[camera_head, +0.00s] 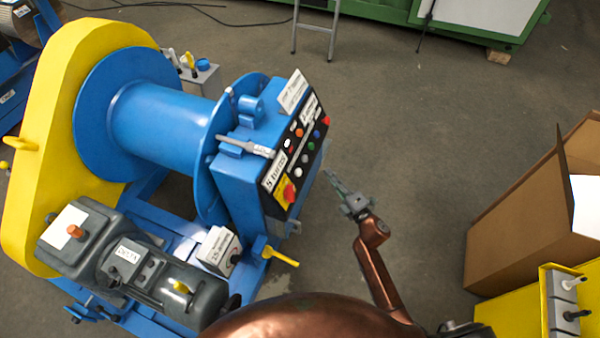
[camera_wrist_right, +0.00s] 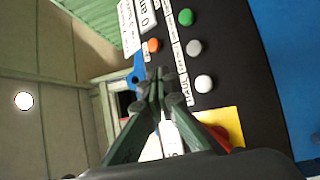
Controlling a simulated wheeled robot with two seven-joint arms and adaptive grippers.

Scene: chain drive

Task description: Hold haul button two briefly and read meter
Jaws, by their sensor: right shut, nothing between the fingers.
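The control panel (camera_head: 296,150) is a black face on the blue winch housing, with several coloured buttons and a white plate reading "5 turns" (camera_head: 275,172). My left gripper is out of view.
A red stop button on a yellow plate (camera_head: 287,192) is at the panel's lower end. The blue winch drum (camera_head: 160,125) and yellow guard (camera_head: 50,130) fill the left. A cardboard box (camera_head: 510,235) stands right. The floor between is clear.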

